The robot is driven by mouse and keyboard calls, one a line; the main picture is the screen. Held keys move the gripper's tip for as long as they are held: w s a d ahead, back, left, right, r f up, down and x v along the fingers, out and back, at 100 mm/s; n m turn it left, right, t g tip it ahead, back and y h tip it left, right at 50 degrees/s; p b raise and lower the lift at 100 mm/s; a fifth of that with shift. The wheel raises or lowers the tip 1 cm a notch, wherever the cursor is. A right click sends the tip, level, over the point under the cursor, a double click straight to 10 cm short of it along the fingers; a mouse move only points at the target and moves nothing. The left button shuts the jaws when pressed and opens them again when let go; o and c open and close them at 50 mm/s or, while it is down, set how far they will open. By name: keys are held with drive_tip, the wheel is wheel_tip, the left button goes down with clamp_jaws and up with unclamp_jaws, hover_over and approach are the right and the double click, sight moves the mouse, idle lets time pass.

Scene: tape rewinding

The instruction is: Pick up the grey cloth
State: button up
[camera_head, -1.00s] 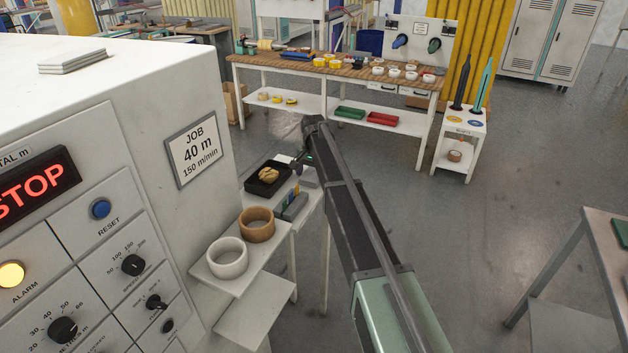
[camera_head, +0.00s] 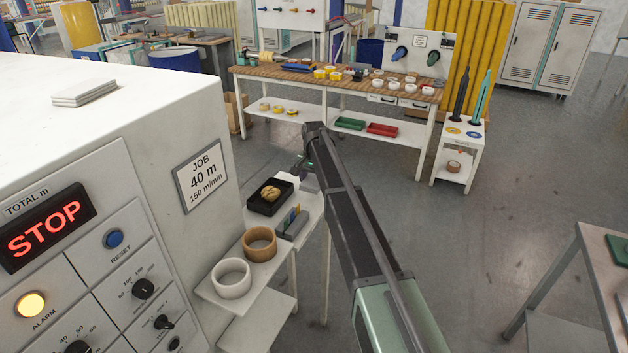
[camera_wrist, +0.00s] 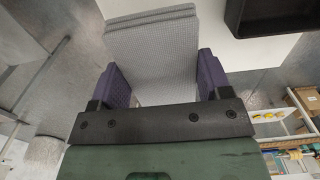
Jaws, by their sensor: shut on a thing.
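The grey cloth (camera_wrist: 155,50) is folded in layers and sits between the purple finger pads of my gripper (camera_wrist: 155,80) in the wrist view. My gripper is shut on it. In the head view my gripper (camera_head: 303,166) is at the small side table (camera_head: 313,208), mostly hidden by my arm. A pale patch of the cloth (camera_head: 287,179) shows just behind the black tray. I cannot tell how far the cloth is above the table.
The black tray (camera_head: 258,207) holds a tan item (camera_head: 271,193), close beside the cloth. A white ring (camera_head: 232,278) and a brown ring (camera_head: 259,244) stand on a shelf by the white machine (camera_head: 150,120). A workbench (camera_head: 335,80) stands behind.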

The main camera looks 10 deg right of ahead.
sight(314, 180)
wheel_tip(314, 180, up, 15)
drive_tip(key=p, duration=1.3)
wheel_tip(314, 180, down, 14)
drive_tip(key=b, duration=1.3)
drive_tip(key=shift+r+b, duration=0.25)
drive_tip(key=shift+b, duration=0.1)
drive_tip(key=shift+r+p, duration=0.3)
drive_tip(key=shift+r, duration=0.05)
